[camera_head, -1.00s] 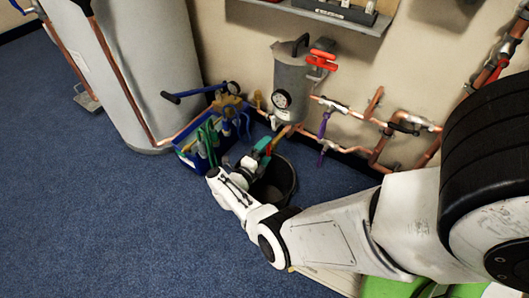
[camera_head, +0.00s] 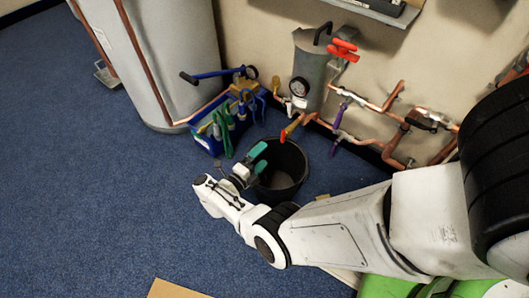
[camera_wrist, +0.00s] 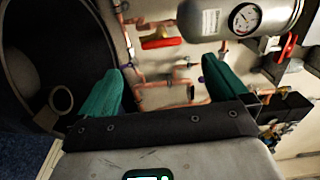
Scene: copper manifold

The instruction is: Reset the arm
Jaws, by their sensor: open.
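My gripper (camera_head: 257,159) has green fingertips that stand apart, with nothing between them. In the head view it is at the left rim of the black bucket (camera_head: 290,180), which stands on the floor. In the wrist view both green fingers (camera_wrist: 160,92) show spread, with the copper pipework beyond them. The bucket's dark inside (camera_wrist: 60,45) fills the left of the wrist view, beside the left finger. How far the fingertips are from the bucket rim I cannot tell.
A grey tank with a gauge (camera_head: 310,75) and copper pipes (camera_head: 368,98) with valves line the wall. A blue tool box (camera_head: 205,138) stands left of the bucket. A white cylinder (camera_head: 165,60) is behind it. Blue carpet (camera_head: 90,190) at the left is clear.

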